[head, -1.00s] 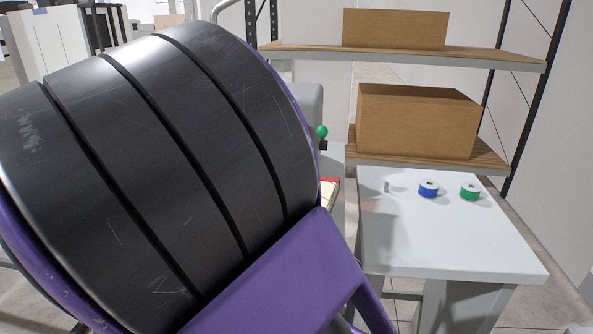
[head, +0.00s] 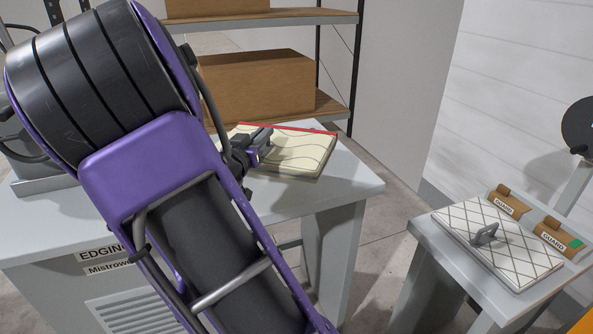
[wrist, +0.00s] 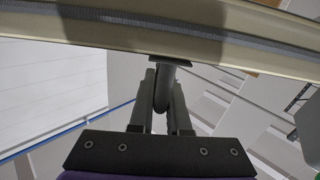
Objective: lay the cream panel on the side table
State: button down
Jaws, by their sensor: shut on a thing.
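The cream panel (head: 300,152), with wavy stitch lines and a red strip along its far edge, shows in the head view over the grey table labelled "EDGING" (head: 352,185). My gripper (head: 262,146) is shut on the panel's handle. In the wrist view my gripper (wrist: 163,100) holds the handle, and the panel (wrist: 120,32) crosses the top as a cream band with a grey strip. I cannot tell whether the panel touches the table. A smaller grey table (head: 432,262) stands apart at the right; which one is the side table is not marked.
A white diamond-quilted panel (head: 500,245) with a handle lies on the smaller table, beside two brown blocks marked "GUARD" (head: 552,236). Floor separates the tables. A shelf (head: 332,108) with a cardboard box (head: 255,85) stands behind. A dark disc (head: 578,125) stands at far right.

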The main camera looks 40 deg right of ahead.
aim_at(284, 150)
jog(key=shift+m+g+h, duration=0.3)
jog(key=shift+m+g, duration=0.1)
jog(key=shift+g, duration=0.2)
jog(key=d, duration=0.3)
jog(key=s+d+f, duration=0.1)
jog(key=d, duration=0.1)
jog(key=shift+s, duration=0.1)
notch_tip(284, 150, down, 4)
jog(key=shift+d+f+b, duration=0.1)
jog(key=shift+f+b, duration=0.15)
jog(key=shift+b, duration=0.55)
notch_tip(284, 150, down, 5)
jog(key=shift+r+b, duration=0.1)
jog(key=shift+b, duration=0.45)
jog(key=c, duration=0.9)
grip_release()
jog(key=p+v, duration=0.1)
jog(key=v, duration=1.1)
